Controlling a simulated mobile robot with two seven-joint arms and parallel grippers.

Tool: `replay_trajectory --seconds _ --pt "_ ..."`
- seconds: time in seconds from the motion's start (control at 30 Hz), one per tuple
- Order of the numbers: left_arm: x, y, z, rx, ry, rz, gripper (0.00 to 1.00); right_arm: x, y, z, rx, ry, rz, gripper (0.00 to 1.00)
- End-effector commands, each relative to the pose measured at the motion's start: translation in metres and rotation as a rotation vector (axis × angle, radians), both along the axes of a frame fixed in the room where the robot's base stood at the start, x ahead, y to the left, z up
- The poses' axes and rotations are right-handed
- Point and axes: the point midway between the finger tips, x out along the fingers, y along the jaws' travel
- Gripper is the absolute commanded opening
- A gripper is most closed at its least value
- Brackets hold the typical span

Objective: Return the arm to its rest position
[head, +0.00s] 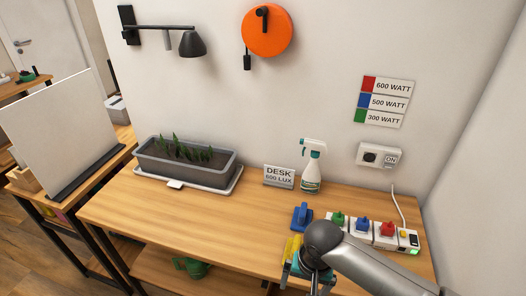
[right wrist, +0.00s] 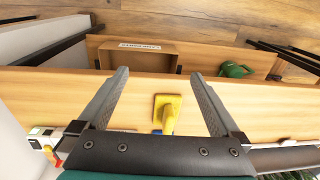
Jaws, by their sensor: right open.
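My right arm (head: 375,262) reaches in from the lower right over the front of the desk (head: 150,212). My right gripper (head: 302,277) is partly hidden by its own wrist in the head view. In the right wrist view the right gripper (right wrist: 160,74) is open, its two fingers wide apart with nothing gripped. A yellow plug-like piece (head: 292,248) is on the desk beside the gripper. It also shows between and below the fingers in the right wrist view (right wrist: 167,106), with a blue part behind it. My left gripper is not in view.
A power strip (head: 408,242) with green, blue and red plugs lies to the right. A blue piece (head: 302,216), a spray bottle (head: 311,170), a desk sign (head: 279,176) and a planter (head: 185,162) stand behind. A green watering can (head: 191,267) sits on the lower shelf.

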Motion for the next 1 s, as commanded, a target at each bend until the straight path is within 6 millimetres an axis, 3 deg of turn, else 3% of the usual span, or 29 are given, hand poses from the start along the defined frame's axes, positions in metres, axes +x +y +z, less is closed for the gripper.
replay_trajectory --seconds 0.03,0.2,0.3,0.37,0.5,0.57,0.7,0.8,0.9,1.0 --pt "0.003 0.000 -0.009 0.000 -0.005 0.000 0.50 0.004 0.000 -0.023 0.018 -0.012 -0.003 1.00" --pt "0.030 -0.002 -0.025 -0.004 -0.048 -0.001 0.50 0.010 -0.009 -0.090 0.058 -0.073 0.015 1.00" --pt "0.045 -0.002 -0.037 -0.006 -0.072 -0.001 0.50 0.002 -0.022 -0.144 0.060 -0.109 0.036 1.00" --pt "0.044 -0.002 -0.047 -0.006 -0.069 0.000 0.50 -0.011 -0.034 -0.182 0.050 -0.127 0.057 1.00" --pt "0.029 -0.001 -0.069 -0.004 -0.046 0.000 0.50 -0.066 -0.063 -0.270 0.003 -0.149 0.140 1.00" --pt "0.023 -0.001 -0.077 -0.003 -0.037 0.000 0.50 -0.097 -0.073 -0.301 -0.019 -0.147 0.185 1.00" --pt "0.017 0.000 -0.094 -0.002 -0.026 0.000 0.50 -0.181 -0.090 -0.359 -0.061 -0.120 0.299 1.00" --pt "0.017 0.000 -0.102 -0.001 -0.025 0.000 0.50 -0.235 -0.095 -0.384 -0.076 -0.099 0.375 1.00" --pt "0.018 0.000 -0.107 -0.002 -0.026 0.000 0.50 -0.275 -0.095 -0.398 -0.081 -0.083 0.433 1.00" --pt "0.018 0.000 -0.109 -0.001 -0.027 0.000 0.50 -0.293 -0.095 -0.402 -0.083 -0.076 0.461 1.00"
